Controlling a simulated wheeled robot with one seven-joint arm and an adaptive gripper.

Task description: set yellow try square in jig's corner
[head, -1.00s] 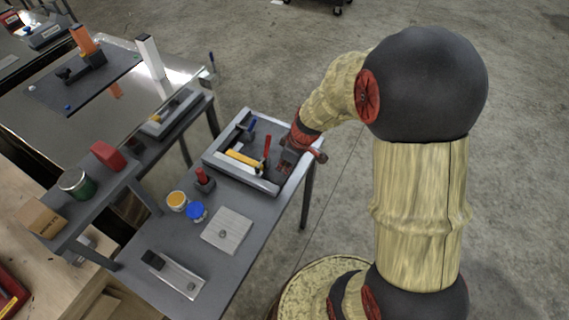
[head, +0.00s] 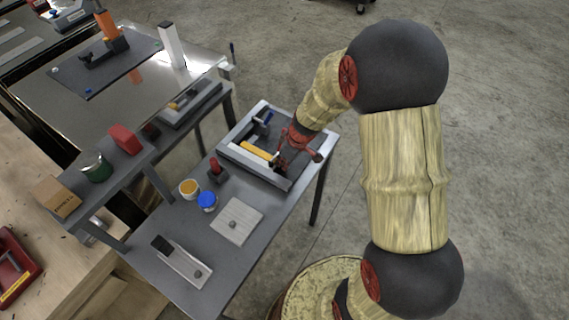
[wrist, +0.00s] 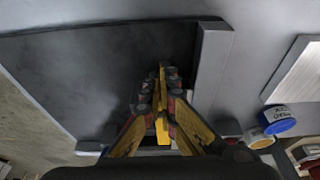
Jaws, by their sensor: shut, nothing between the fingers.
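The yellow try square (head: 258,151) lies inside the grey-walled jig (head: 243,160) on the small grey table; its yellow part shows, while its far end is hidden by my gripper. My gripper (head: 279,164) is shut and empty, low over the jig's right side, just right of the yellow part. I cannot tell whether they touch. In the wrist view my gripper (wrist: 162,72) has its fingers together over the dark jig floor, beside a light grey wall (wrist: 211,65). Yellow shows between and along the fingers there; I cannot tell whether any of it is the square.
On the table in front are a red-topped object (head: 215,168), an orange-topped pot (head: 189,187), a blue lid (head: 207,200) and a pale plate (head: 236,222). A raised shelf (head: 110,180) stands left.

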